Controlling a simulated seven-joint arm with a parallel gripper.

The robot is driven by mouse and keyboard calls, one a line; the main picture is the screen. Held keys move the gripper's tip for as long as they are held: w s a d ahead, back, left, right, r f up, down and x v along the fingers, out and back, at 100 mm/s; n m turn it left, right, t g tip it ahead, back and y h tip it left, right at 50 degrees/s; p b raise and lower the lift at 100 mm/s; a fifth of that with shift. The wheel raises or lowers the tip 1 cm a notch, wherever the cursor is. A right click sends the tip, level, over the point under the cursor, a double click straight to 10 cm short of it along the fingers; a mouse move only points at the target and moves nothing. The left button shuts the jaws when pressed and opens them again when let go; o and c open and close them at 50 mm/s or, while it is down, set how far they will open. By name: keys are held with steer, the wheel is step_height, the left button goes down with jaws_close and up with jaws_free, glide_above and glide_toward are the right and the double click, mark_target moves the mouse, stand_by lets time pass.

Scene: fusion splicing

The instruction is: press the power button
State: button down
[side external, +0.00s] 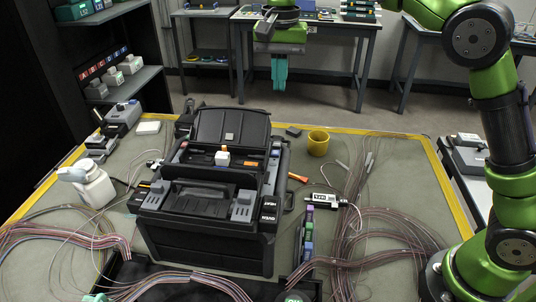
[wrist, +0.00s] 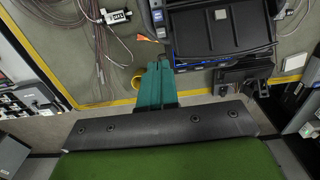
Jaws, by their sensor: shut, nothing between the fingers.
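The fusion splicer (side external: 205,235) is a black box-shaped machine in the middle of the bench, with its lid (side external: 232,125) raised at the back. It also shows in the wrist view (wrist: 215,25) at the top, partly cut off. Grey keypad blocks (side external: 243,206) sit on its front corners. I cannot tell which small button is the power button. My gripper (side external: 279,88) has teal fingers, shut together and empty, pointing down. In the side view it hangs above and behind the splicer, apart from it. In the wrist view its fingers (wrist: 160,64) appear beside the splicer's edge.
A yellow cup (side external: 318,142) stands behind and right of the splicer. A white labelled tool (side external: 322,199) and loose fibre bundles (side external: 400,242) lie to the right. A white bottle (side external: 95,188) stands at left. Shelves (side external: 125,80) rise at back left.

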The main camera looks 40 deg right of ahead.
mark_target(278, 144)
step_height(278, 144, down, 14)
steer(key=shift+r, duration=0.25)
stand_by(0.3)
steer(key=shift+s+f, duration=0.1)
steer(key=shift+f, duration=0.95)
step_height(278, 144, up, 15)
steer(key=shift+r, duration=0.15)
